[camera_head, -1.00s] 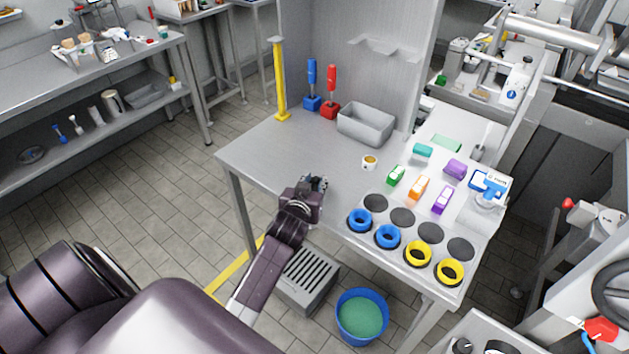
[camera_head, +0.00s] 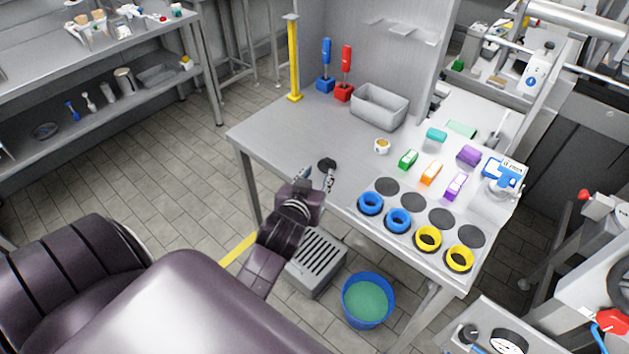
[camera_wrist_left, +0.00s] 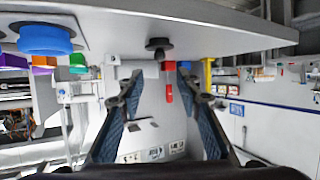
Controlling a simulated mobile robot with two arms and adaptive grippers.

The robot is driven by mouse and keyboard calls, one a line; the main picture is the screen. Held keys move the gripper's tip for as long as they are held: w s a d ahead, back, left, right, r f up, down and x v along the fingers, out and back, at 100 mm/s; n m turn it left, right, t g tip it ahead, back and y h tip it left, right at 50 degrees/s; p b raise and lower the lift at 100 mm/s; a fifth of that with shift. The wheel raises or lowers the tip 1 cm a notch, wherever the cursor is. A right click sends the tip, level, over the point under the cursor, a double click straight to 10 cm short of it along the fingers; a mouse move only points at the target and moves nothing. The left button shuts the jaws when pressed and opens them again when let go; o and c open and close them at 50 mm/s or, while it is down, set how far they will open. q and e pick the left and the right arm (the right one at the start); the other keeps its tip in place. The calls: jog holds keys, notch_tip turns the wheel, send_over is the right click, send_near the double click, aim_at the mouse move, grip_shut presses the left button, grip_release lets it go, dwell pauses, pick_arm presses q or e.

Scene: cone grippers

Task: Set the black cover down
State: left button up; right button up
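The black cover (camera_head: 327,164) sits on the steel table near its front left edge. It also shows in the left wrist view (camera_wrist_left: 157,46), small and dark with a knob, resting on the tabletop, which appears upside down there. My left gripper (camera_head: 318,178) is just in front of the cover at the table edge. In the wrist view its two fingers (camera_wrist_left: 157,82) are spread with nothing between them, and the cover stands apart beyond the tips. My right gripper is not in view.
Blue rings (camera_head: 370,204) and yellow rings (camera_head: 428,238) stand on the table's right part, near flat dark discs (camera_head: 413,195). A grey bin (camera_head: 379,106) and a small white cup (camera_head: 382,146) are farther back. The table (camera_head: 275,140) is clear left of the cover.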

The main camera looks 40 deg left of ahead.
pick_arm(q)
jog(key=shift+v, duration=1.5)
